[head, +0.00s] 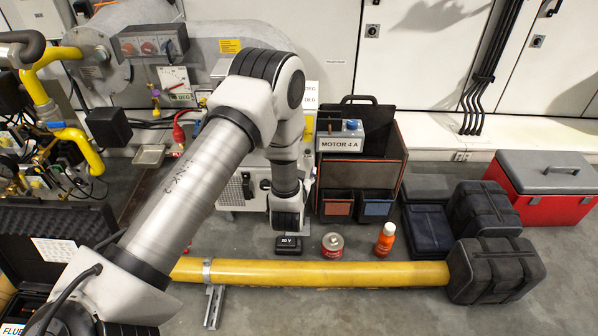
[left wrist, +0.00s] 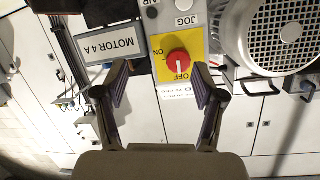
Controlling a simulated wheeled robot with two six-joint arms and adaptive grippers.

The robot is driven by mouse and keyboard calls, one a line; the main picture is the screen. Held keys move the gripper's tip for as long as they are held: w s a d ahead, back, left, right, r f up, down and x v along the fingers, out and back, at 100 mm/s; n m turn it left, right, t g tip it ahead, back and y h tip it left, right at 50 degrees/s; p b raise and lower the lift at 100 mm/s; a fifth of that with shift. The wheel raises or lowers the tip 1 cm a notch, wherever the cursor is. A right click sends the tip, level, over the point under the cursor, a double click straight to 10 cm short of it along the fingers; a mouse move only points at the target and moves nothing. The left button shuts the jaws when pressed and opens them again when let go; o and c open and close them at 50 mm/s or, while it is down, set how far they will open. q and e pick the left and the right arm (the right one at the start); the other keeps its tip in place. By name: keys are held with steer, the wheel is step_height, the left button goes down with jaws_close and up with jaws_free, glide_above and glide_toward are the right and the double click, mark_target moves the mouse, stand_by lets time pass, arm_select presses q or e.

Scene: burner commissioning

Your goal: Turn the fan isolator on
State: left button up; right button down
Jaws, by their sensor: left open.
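The fan isolator is a red rotary knob (left wrist: 177,62) on a yellow plate (left wrist: 164,80) marked ON and OFF, seen upside down in the left wrist view. A pale mark on the knob appears to face OFF. My left gripper (left wrist: 160,76) is open, with one finger on each side of the plate in the picture and nothing between them. I cannot tell how far the fingertips are from the knob. In the head view my left arm hides the isolator and most of the gripper. My right gripper is not in view.
A MOTOR 4 A label (left wrist: 110,45) and a round fan grille (left wrist: 285,30) flank the isolator. In the head view, a yellow pipe (head: 330,273) crosses the floor, with a red can (head: 333,246) and an orange bottle (head: 385,240) behind it. Black cases (head: 495,268) stand right.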

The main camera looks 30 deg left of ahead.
arm_select(q)
steer(key=w+a+r+n+t+y+b, duration=0.1)
steer(key=w+a+r+y+b, duration=0.1)
steer(key=w+a, duration=0.5)
steer(key=w+y+b, duration=0.1)
steer(key=w+b, duration=0.1)
steer(key=w, duration=0.1)
steer(key=shift+a+t, duration=0.2)
steer(key=shift+t, duration=0.2)
steer(key=shift+r, duration=0.1)
steer(key=c, duration=1.1)
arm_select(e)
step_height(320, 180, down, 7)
